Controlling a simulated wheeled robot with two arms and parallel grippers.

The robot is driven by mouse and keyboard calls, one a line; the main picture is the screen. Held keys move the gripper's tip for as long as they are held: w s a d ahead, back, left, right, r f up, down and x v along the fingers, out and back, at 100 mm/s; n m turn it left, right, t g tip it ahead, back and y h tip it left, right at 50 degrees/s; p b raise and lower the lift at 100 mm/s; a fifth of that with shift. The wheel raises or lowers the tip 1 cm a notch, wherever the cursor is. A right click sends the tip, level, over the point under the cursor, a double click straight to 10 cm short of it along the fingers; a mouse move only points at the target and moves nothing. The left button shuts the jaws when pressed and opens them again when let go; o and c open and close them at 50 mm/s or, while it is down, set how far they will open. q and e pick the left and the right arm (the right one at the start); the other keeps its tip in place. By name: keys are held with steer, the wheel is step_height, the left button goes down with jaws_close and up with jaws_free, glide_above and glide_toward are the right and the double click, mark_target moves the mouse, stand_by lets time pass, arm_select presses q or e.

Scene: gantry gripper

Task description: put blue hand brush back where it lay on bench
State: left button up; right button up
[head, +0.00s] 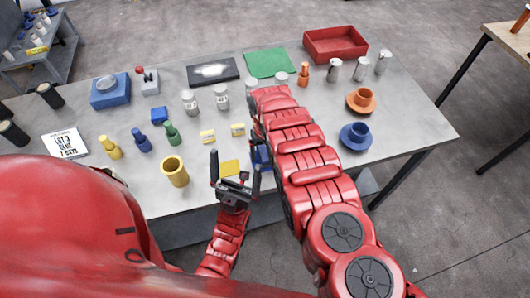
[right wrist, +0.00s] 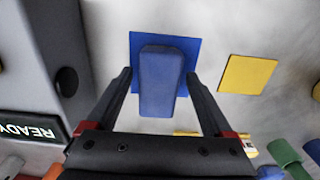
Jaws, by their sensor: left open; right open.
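A blue, slightly tapered long body (right wrist: 160,85), seemingly the blue hand brush, lies over a blue square (right wrist: 190,50) in the right wrist view. My right gripper (right wrist: 159,76) is open, with a finger on each side of the blue body in the picture; whether it is level with it or above it I cannot tell. In the head view my right arm hides most of this spot; only a blue patch (head: 261,156) shows beside the arm. My left gripper (head: 234,175) is open and empty near the bench's front edge, with a yellow square (head: 230,168) just behind it.
A grey housing (right wrist: 40,60) with a READY label stands left in the right wrist view. Bottles, cups and figures stand around the grey bench (head: 320,130). A yellow cup (head: 175,172) is left of my left gripper. A red tray (head: 335,43) sits at the back.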

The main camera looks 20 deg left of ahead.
mark_target(265, 152)
steer(key=shift+r, duration=0.7)
step_height(265, 152, up, 7)
steer(key=b, duration=0.3)
steer(key=shift+r, duration=0.15)
step_height(265, 152, up, 3)
steer(key=shift+s+r+p, duration=0.1)
steer(key=shift+r+p, duration=0.05)
steer(key=shift+p, duration=1.05)
